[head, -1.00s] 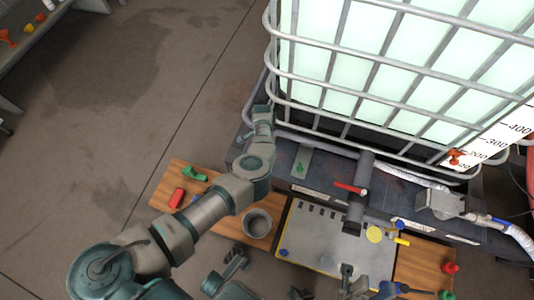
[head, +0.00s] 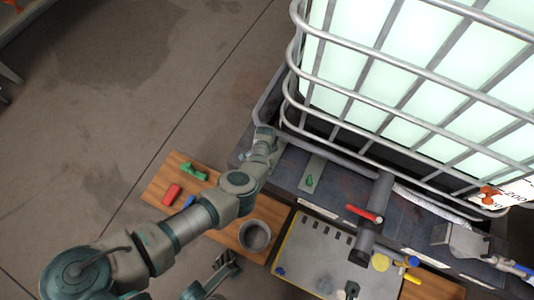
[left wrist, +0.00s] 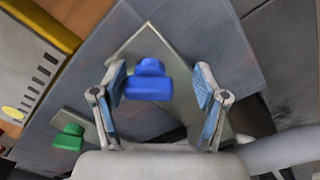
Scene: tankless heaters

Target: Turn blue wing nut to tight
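The blue wing nut (left wrist: 148,80) shows in the left wrist view on a grey-green plate (left wrist: 162,42). My left gripper (left wrist: 160,72) is open, with one finger on each side of the nut. Visible gaps separate the fingers from it. In the head view my left arm reaches up to the plate and hides the blue nut.
A caged white tank (head: 400,70) stands behind the plate. A pipe with a red-handled valve (head: 365,213) is right of it. A wooden bench (head: 165,180) holds a grey bucket (head: 254,236), a red block (head: 171,194) and a grey panel (head: 320,250).

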